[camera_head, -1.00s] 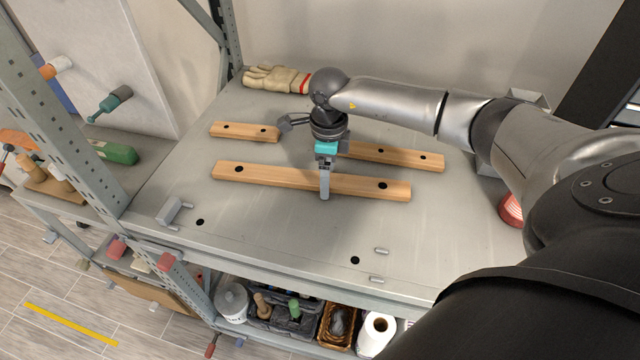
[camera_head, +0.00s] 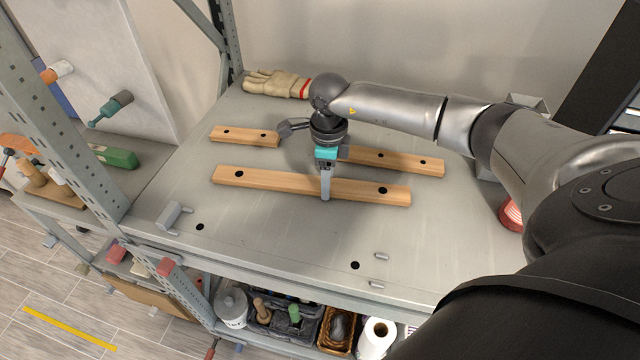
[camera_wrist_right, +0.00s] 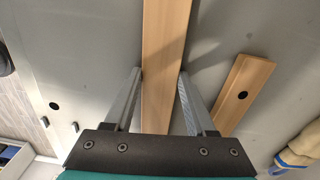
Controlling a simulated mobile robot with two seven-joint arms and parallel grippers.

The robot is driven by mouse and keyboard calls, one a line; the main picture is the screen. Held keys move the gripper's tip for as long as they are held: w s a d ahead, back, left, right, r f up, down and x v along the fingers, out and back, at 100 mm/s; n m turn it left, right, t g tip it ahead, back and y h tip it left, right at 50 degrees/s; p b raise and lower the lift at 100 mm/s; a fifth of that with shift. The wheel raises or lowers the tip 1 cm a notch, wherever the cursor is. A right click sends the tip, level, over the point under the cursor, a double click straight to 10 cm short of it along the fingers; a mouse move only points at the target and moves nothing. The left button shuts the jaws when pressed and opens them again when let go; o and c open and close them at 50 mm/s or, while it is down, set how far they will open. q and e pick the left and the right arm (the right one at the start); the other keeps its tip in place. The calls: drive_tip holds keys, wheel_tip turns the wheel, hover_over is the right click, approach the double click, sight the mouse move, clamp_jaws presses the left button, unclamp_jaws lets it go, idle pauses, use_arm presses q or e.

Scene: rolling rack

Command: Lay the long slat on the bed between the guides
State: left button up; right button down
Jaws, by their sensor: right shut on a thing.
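The long wooden slat (camera_head: 285,183) with a dark hole near each end lies crosswise over the grey metal bed (camera_head: 270,250). My right gripper (camera_head: 325,195) points down at its middle and is shut on it. In the right wrist view the slat (camera_wrist_right: 162,60) runs between the two fingers, one on each side. Whether its underside touches the bed, I cannot tell. Small grey pegs (camera_head: 381,256) stand on the bed at the front right, and a grey block with pegs (camera_head: 173,215) at the front left; they may be the guides. My left gripper is not in view.
Behind the slat lie wooden pieces at left (camera_head: 244,137) and right (camera_head: 400,162); my gripper hides the space between them. A work glove (camera_head: 275,84) lies at the back. A rack post (camera_head: 75,135) rises at the left. The bed's front middle is clear.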

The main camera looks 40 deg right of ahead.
idle(0.5)
drive_tip(key=shift+r+p, duration=2.2)
drive_tip(key=shift+r, duration=0.9)
drive_tip(key=shift+f, duration=0.1)
